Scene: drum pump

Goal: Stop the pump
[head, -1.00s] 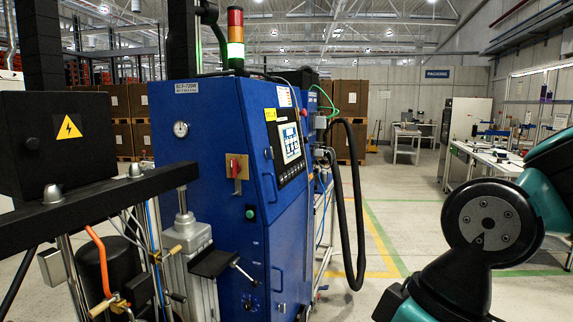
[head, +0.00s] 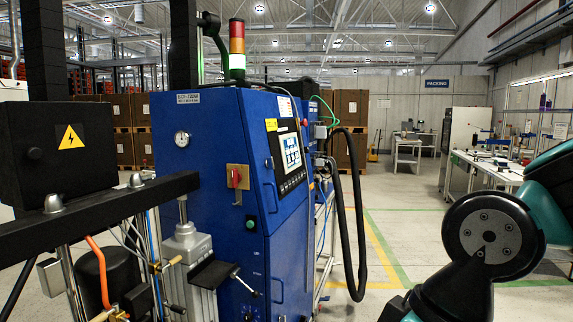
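The pump's blue cabinet (head: 215,130) stands left of centre. Its side bears a round gauge (head: 182,138), a red rotary switch (head: 236,177) on a yellowish plate, and a dark green button (head: 250,224) below. A lit touchscreen panel (head: 290,152) is on the angled front, with a small red button (head: 305,122) near its upper right. The signal tower (head: 237,50) on top has a red upper section and a bright lower section that looks lit white-green. My teal and black arm is at the right, apart from the cabinet; my gripper is not in view.
A dark beam (head: 90,210) with a black warning-marked box (head: 60,150) and metal pump parts stand at the near left. A black hose (head: 358,220) hangs right of the cabinet. Open floor (head: 410,240) lies between cabinet and white workbench (head: 490,170).

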